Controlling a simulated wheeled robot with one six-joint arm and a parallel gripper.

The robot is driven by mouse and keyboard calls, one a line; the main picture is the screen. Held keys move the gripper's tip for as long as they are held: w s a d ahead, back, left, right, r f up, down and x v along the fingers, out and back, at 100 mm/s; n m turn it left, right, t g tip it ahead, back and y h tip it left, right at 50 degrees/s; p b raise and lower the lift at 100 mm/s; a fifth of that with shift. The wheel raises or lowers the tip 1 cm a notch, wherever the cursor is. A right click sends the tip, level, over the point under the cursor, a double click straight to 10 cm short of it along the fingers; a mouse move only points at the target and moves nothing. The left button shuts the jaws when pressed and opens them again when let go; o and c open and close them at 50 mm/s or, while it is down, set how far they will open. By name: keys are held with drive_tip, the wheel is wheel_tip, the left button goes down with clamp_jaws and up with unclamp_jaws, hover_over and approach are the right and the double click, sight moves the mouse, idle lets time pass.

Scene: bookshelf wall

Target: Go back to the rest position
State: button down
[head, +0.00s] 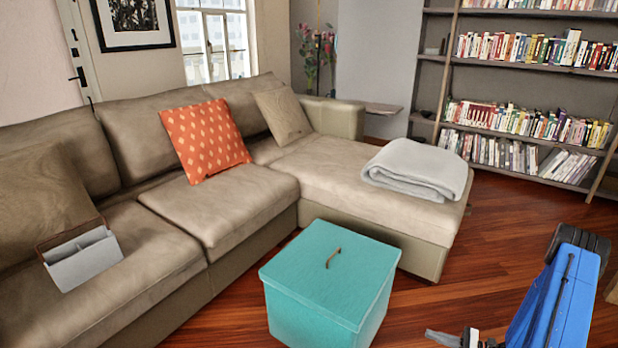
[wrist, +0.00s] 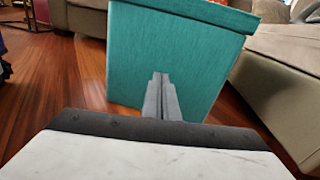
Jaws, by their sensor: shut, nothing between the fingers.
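My gripper (head: 432,335) shows at the bottom edge of the head view, low over the wood floor and to the right of the teal box (head: 322,284). In the wrist view my gripper (wrist: 160,78) has its two grey fingers together, with nothing between them. The fingers point toward the side of the teal box (wrist: 135,60), which fills the upper middle of that view. I cannot tell the exact gap between fingertips and box. The box has a lid with a small brown handle, and the lid is on.
A beige sectional sofa (head: 226,217) stands behind and left of the box, with an orange cushion (head: 206,140), a folded grey blanket (head: 416,168) and a grey holder (head: 84,262) on it. Bookshelves (head: 530,92) line the back right.

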drive_tip(key=s+a+r+n+g+h, duration=0.2)
drive_tip(key=a+r+n+g, duration=0.15)
drive_tip(key=r, duration=0.75)
drive_tip(key=s+a+r+n+g+h, duration=0.1)
drive_tip(key=s+a+r+n+g, duration=0.3)
drive_tip(key=r, duration=0.6)
drive_tip(key=w+a+r+n+g+h, duration=0.15)
drive_tip(key=a+r+n, duration=0.4)
drive_tip(key=r, duration=0.55)
drive_tip(key=s+a+r+n+t+h, duration=0.2)
drive_tip(key=s+r+n+t+h, duration=0.1)
drive_tip(key=s+r, duration=0.7)
drive_tip(key=s+a+r+n+t+h, duration=0.2)
drive_tip(key=s+r+n+h, duration=0.4)
drive_tip(key=s, duration=0.9)
drive_tip(key=shift+a+r+n+t+h, duration=0.15)
drive_tip(key=shift+r+n+t+h, duration=0.25)
drive_tip(key=shift+r+h, duration=1.05)
drive_tip(key=shift+r+y, duration=0.4)
